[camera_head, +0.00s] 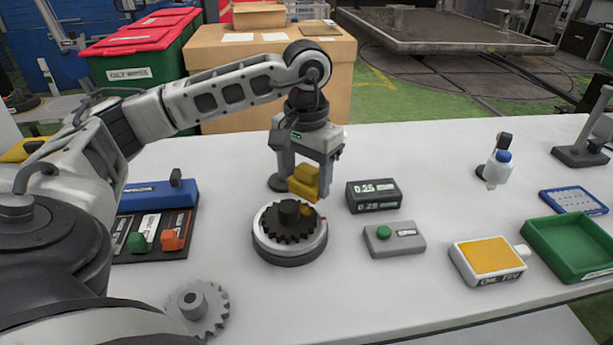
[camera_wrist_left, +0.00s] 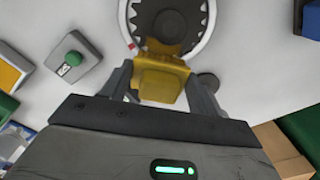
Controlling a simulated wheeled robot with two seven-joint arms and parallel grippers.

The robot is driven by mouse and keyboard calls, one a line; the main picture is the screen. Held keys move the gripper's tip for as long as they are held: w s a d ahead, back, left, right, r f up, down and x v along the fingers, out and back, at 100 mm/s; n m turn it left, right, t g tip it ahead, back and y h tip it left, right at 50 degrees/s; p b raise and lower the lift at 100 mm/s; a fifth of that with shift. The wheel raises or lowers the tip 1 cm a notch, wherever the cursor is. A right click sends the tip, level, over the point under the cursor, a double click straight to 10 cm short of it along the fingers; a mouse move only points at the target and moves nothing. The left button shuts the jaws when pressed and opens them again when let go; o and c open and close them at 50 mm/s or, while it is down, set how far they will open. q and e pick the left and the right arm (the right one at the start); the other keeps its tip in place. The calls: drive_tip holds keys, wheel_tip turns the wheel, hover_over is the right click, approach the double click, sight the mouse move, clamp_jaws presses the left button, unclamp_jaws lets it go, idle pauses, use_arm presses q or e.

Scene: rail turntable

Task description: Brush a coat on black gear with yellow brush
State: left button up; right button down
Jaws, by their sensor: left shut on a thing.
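The black gear (camera_head: 290,222) lies on a round white-and-black turntable (camera_head: 268,249) at the middle of the table. My left gripper (camera_head: 308,186) is shut on the yellow brush (camera_head: 304,180), just behind the gear in the head view. In the left wrist view the yellow brush (camera_wrist_left: 162,82) sits between the fingers, and its far end reaches the edge of the black gear (camera_wrist_left: 172,25). I cannot tell whether the bristles touch the gear. My right gripper is not in view.
A black display box (camera_head: 374,195) and a grey box with a green button (camera_head: 394,238) stand right of the turntable. A yellow-topped pad (camera_head: 487,259) and green tray (camera_head: 573,246) lie farther right. A grey gear (camera_head: 199,308) lies front left, below a blue-backed rack (camera_head: 153,195).

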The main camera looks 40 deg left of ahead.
sight(306, 168)
use_arm(q)
drive_tip(key=shift+r+p, duration=1.5)
drive_tip(key=shift+r, duration=0.85)
drive_tip(key=shift+m, duration=0.5)
drive_tip(key=d+f, duration=0.2)
drive_tip(key=d, duration=0.3)
drive_tip(key=s+d+f, duration=0.1)
drive_tip(key=d+f, duration=0.1)
drive_tip(key=d, duration=0.3)
drive_tip(key=d+f, duration=0.2)
drive_tip(key=d, duration=0.4)
drive_tip(key=shift+s, duration=0.3)
drive_tip(key=shift+f, duration=0.1)
